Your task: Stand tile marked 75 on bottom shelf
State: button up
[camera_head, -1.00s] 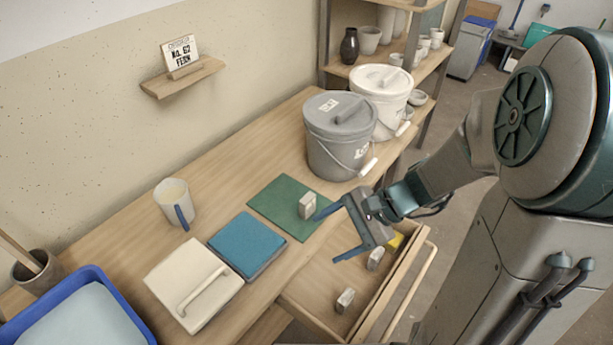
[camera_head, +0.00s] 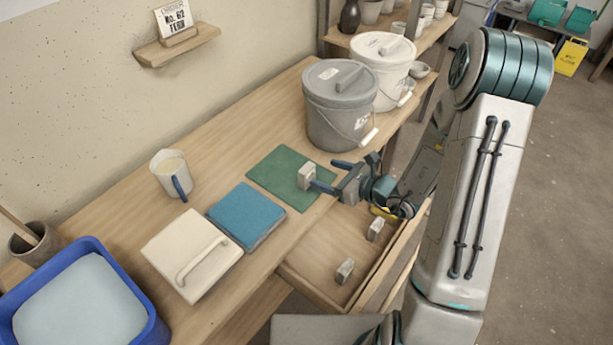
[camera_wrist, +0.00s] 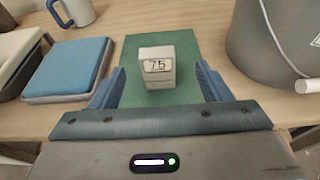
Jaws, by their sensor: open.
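The tile marked 75 (camera_head: 306,176) is a small pale block on the green mat (camera_head: 282,166), near the mat's front right edge. In the wrist view the tile (camera_wrist: 157,67) faces me with "75" on a light label, upright on the mat (camera_wrist: 188,44). My gripper (camera_head: 325,176) is open and low at the table's front edge. In the wrist view its blue fingers (camera_wrist: 160,86) stand one on each side of the tile, with gaps, the tile slightly beyond them. A wooden shelf unit (camera_head: 425,44) holding pots stands at the back; its bottom shelf is hidden.
An open drawer (camera_head: 320,268) below the table holds two small blocks (camera_head: 375,229) and a yellow item. A grey bucket (camera_head: 338,110) and a white bucket (camera_head: 385,66) stand behind the mat. A blue pad (camera_head: 246,215) and a lidded cream box (camera_head: 190,252) lie left.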

aim_at(309, 169)
jog(key=x, duration=0.7)
jog(key=shift+a+f, duration=0.1)
jog(key=shift+a, duration=0.25)
jog(key=c, duration=1.2)
jog(key=shift+c, duration=0.2)
